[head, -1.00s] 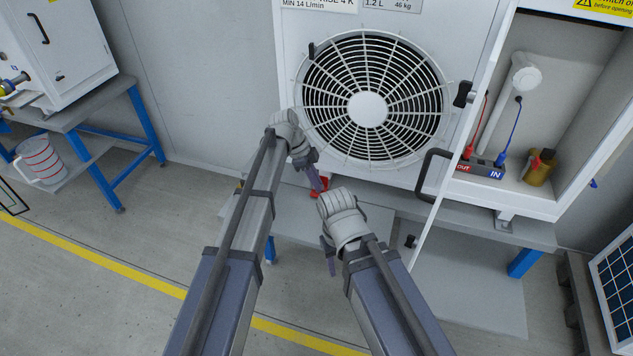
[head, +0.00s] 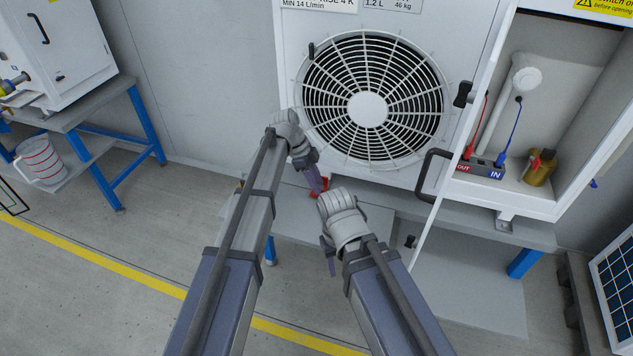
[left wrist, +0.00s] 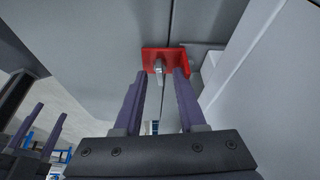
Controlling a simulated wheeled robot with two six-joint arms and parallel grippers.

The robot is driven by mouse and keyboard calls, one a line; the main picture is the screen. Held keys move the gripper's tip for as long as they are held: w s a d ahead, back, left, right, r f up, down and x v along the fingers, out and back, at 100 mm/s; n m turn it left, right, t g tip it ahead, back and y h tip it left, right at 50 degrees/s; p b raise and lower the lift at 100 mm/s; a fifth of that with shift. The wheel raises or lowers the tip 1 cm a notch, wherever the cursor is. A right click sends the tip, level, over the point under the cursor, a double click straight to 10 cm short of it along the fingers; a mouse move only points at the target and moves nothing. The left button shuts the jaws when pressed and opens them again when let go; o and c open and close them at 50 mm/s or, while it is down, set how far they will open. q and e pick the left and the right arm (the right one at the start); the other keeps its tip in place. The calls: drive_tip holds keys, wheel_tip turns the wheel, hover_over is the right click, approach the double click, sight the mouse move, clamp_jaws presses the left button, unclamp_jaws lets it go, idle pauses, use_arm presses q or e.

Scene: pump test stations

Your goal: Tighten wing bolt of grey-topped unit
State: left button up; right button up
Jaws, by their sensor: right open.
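A red bracket (left wrist: 165,60) with a small metal bolt (left wrist: 159,73) shows at the top of the left wrist view. The bolt lies between the fingertips of my left gripper (left wrist: 161,76), with a visible gap on each side. In the head view my left gripper (head: 316,184) is below the fan of a white unit (head: 283,60), and the red bracket (head: 318,189) is partly hidden behind its fingers. My right gripper (head: 330,268) is open and empty, lower in front of the bench; its fingers also show in the left wrist view (left wrist: 45,122). The unit's top is out of view.
An open door with a black handle (head: 432,176) stands right of the fan. Beyond it, an open white cabinet holds hoses and a brass fitting (head: 540,168). A blue-legged bench (head: 148,128) with a jug (head: 40,160) stands left. The floor between is clear.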

use_arm(q)
drive_tip(key=shift+r, duration=0.1)
drive_tip(key=p+v, duration=0.7)
drive_tip(key=shift+r, duration=0.25)
drive_tip(key=shift+a, duration=0.15)
drive_tip(key=shift+o, duration=2.6)
drive_tip(key=shift+s+d+f+n+t+y, duration=0.1)
drive_tip(key=shift+s+d+n+t+y, duration=0.1)
drive_tip(key=shift+n, duration=0.4)
drive_tip(key=shift+s+d+f+n+t+y, duration=0.1)
drive_tip(key=shift+s+n, duration=0.15)
drive_tip(key=shift+n, duration=0.35)
drive_tip(key=s+n+t+y, duration=0.1)
drive_tip(key=n, duration=0.4)
drive_tip(key=s+d+n+t+y, duration=0.1)
drive_tip(key=n+t, duration=0.1)
drive_tip(key=n, duration=0.3)
drive_tip(key=s+d+n+t+y, duration=0.1)
drive_tip(key=n, duration=0.4)
drive_tip(key=shift+s+d+r+n+t, duration=0.1)
drive_tip(key=shift+r+n+t, duration=0.1)
drive_tip(key=shift+n+t, duration=0.15)
